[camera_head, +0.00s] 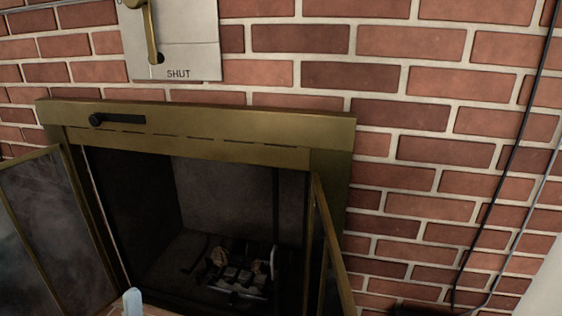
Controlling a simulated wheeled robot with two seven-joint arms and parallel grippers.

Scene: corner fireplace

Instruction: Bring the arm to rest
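Neither of my grippers can be made out in the head view. A small pale blue-grey upright tip (132,301) shows at the bottom edge, left of centre. Most of it is cut off, and I cannot tell what it belongs to.
A brass-framed fireplace (230,123) has its left glass door (50,235) and right door (330,255) swung open. Logs on a grate (240,265) lie inside. A brass lever (151,35) on a plate marked SHUT (190,45) is above. Cables (510,165) hang at right against brick.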

